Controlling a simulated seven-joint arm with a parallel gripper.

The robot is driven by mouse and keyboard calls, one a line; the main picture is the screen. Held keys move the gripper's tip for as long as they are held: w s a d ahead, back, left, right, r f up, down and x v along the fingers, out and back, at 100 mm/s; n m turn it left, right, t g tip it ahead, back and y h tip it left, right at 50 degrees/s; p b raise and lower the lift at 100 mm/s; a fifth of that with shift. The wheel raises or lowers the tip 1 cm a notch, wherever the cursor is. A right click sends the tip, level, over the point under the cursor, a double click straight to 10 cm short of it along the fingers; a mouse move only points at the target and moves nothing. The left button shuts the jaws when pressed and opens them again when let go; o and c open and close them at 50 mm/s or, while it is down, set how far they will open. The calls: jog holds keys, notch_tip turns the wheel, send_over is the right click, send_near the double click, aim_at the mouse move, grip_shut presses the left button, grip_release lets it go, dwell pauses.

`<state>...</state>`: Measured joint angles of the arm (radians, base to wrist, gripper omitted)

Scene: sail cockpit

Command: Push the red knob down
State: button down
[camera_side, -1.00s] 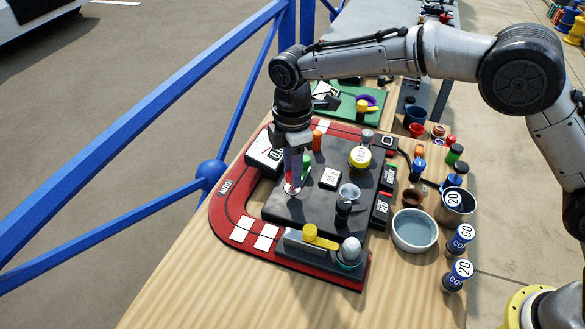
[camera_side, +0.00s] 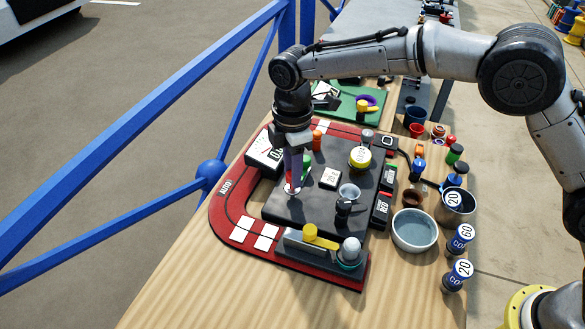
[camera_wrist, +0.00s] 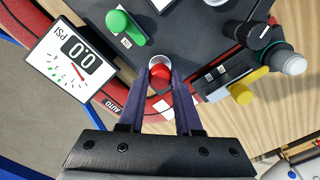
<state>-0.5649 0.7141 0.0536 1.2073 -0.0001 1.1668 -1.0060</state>
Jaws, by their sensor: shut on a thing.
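The red knob (camera_wrist: 160,73) is round and sits in a pale ring on the dark grey panel (camera_wrist: 196,38). My gripper (camera_wrist: 160,84) points down at it, with one dark purple finger on each side. The fingers are closed on the knob in the wrist view. In the side view my gripper (camera_side: 293,187) is at the left part of the panel (camera_side: 312,205), and the fingers mostly hide the knob. How far down the knob sits cannot be told.
A PSI gauge (camera_wrist: 72,58) reading 0.0 and a green handle (camera_wrist: 124,25) are close by. Bowls and weights fill the table's right.

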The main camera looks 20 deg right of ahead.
jog(key=shift+f, duration=1.25)
jog(key=c, duration=0.6)
grip_release()
jog(key=shift+r, duration=0.1)
notch_tip(320, 180, up, 14)
jog(key=shift+f, duration=0.15)
